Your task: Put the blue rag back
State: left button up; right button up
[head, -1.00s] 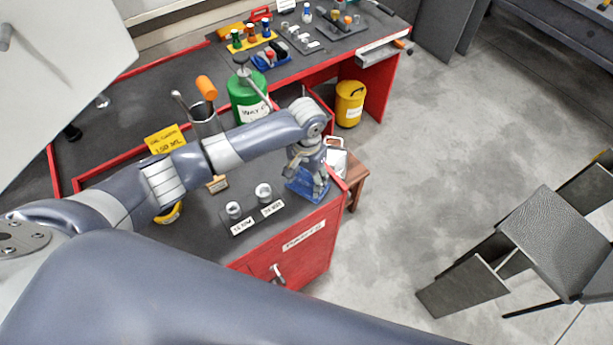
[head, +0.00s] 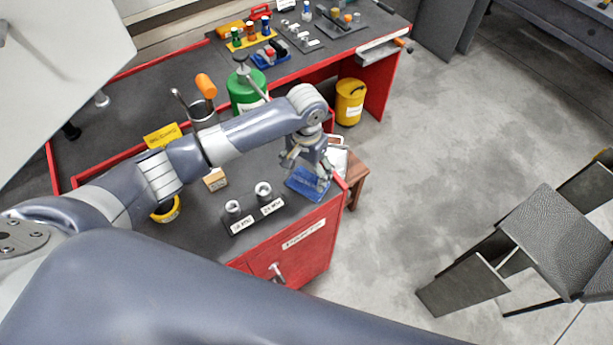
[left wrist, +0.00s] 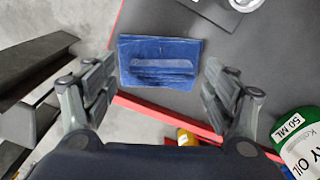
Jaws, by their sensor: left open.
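The blue rag (head: 308,184) lies flat on the dark top of the red cabinet, near its right corner. In the left wrist view the rag (left wrist: 160,50) has a raised fold across its middle and lies near the red edge. My left gripper (head: 308,168) is above the rag in the head view and partly covers it. In the left wrist view the left gripper (left wrist: 160,95) is open, its fingers on either side of the rag with nothing between them. My right gripper does not show.
Two sockets (head: 248,198) with labels stand left of the rag. A green oil can (head: 247,95) and a cup with an orange-handled tool (head: 205,88) stand behind my arm. A wooden stool (head: 354,178) is beside the cabinet. A yellow bin (head: 349,102) stands on the floor.

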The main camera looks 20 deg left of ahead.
aim_at(307, 178)
pick_arm(q)
notch_tip(307, 178, up, 9)
jog(key=b, duration=0.1)
dwell(0.6)
